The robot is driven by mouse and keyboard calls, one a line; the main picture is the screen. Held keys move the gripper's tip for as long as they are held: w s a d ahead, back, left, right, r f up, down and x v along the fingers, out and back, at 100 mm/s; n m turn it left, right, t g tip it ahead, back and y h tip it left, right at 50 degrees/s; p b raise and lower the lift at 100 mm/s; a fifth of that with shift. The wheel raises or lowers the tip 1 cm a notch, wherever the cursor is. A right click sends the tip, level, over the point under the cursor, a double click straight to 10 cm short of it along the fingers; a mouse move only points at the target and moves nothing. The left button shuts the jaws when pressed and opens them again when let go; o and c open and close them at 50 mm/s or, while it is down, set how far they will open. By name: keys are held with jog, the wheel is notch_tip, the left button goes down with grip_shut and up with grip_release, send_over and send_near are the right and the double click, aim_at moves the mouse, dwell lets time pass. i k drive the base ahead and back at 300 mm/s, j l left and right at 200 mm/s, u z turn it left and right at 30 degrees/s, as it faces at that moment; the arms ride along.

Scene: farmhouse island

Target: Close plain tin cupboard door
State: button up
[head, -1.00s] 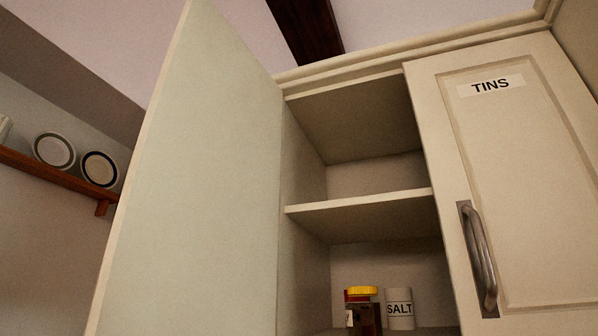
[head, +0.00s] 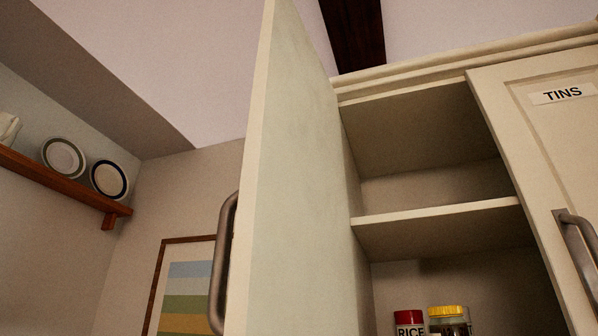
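A tall plain cream cupboard door (head: 300,190) stands wide open on the left side of the cupboard, its bare inner face toward the opening. Its metal bar handle (head: 224,262) shows on the outer side, at the door's left edge. The door's lower end is cut off by the frame. A second door labelled TINS (head: 562,95) is shut on the right, with its own metal handle (head: 580,255). My gripper is not in view, so its state is hidden.
The open cupboard has a shelf (head: 440,225); below it stand a red-lidded RICE jar (head: 409,322) and a yellow-lidded jar (head: 449,318). A wall shelf (head: 60,185) with plates and a framed picture (head: 180,290) are at left.

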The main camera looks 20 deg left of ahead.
aim_at(292, 270)
jog(key=k+j, duration=0.1)
jog(key=j, duration=0.3)
jog(key=k+j, duration=0.1)
jog(key=j, duration=0.35)
jog(key=k+j, duration=0.1)
jog(key=j, duration=0.3)
jog(key=k+j, duration=0.1)
jog(key=j, duration=0.35)
jog(key=z, duration=0.05)
